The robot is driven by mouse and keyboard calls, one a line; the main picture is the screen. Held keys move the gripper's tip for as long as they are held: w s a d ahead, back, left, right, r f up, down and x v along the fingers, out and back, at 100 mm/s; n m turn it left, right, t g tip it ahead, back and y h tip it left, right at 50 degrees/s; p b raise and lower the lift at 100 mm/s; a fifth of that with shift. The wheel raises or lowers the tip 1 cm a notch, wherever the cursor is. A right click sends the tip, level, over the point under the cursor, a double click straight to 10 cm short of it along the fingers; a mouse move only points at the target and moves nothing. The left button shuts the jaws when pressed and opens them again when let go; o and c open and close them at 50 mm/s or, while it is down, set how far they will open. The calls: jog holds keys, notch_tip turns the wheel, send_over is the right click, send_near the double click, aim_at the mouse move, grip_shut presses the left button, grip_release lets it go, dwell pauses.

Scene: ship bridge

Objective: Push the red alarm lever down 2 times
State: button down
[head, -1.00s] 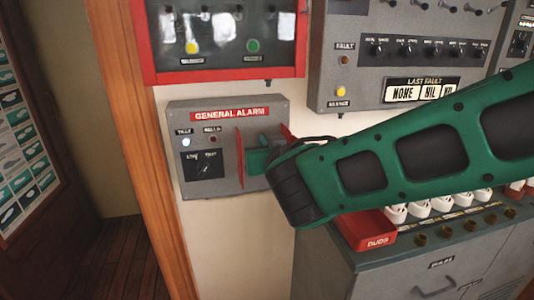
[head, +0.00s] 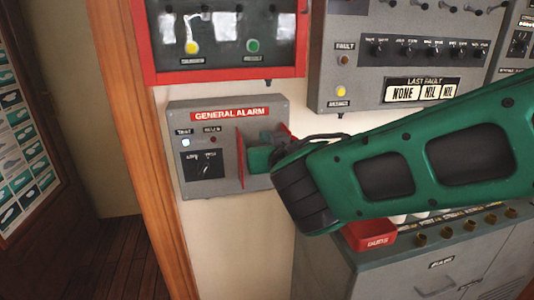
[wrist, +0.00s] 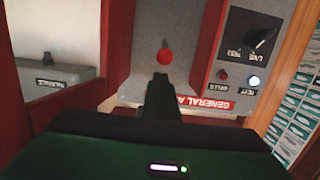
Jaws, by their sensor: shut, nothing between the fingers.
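The grey general alarm box (head: 208,179) hangs on the wall in the head view, with red guard plates on its right half. The red alarm lever (wrist: 165,57) shows in the wrist view as a round red knob between the guards; in the head view it is hidden behind my gripper. My gripper (head: 258,157) is shut and empty, between the guard plates. In the wrist view, which is upside down, the tip of my gripper (wrist: 160,80) appears just beside the knob, with a small gap in the picture; I cannot tell the depth between them.
Red guard plates (head: 240,158) stand close around my gripper. A red-framed panel (head: 225,75) is above the box and a grey fault panel (head: 410,50) is to the upper right. A grey cabinet (head: 400,265) with a red tray (head: 370,238) stands below my arm.

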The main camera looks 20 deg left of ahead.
jog(key=v, duration=0.6)
jog(key=shift+s+d, duration=0.2)
jog(key=shift+s, duration=0.15)
dwell(1.0)
